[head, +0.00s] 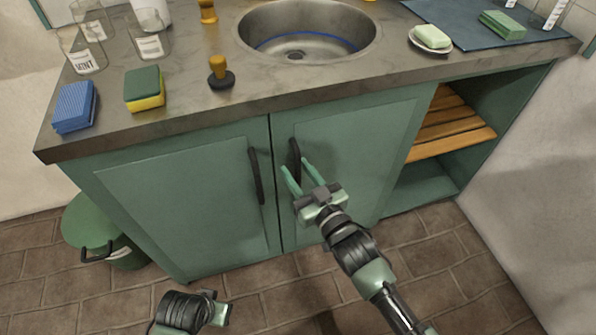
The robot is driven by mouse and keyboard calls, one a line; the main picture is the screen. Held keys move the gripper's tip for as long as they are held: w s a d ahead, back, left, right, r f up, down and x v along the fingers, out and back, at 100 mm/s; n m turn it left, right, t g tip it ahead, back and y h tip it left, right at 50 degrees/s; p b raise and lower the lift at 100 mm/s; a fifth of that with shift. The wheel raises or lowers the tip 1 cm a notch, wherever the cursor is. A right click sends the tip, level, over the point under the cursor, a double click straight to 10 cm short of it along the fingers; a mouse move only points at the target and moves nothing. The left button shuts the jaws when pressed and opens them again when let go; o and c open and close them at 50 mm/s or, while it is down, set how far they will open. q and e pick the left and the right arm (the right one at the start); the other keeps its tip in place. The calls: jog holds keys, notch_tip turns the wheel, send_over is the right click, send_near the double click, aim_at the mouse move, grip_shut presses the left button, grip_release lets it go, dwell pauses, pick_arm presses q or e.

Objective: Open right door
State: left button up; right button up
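The right door (360,150) is a green cabinet panel under the sink, and it is shut. Its dark vertical handle (295,156) is near its left edge. My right gripper (297,170) is open in front of this handle, with its two green fingers pointing at it. The fingertips are close to the handle's lower part; I cannot tell whether they touch it. The left door (180,205) is also shut, with its own dark handle (256,175). At the bottom left, part of my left arm (190,312) shows; its fingers are not visible.
An open shelf (450,135) with wooden slats is right of the right door. A green lidded bin (100,235) stands at the left. Sponges, jars, a stamp-like tool (220,75) and a soap dish stand on the counter around the sink (307,30). The brick floor in front is clear.

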grip_shut()
dwell(1.4)
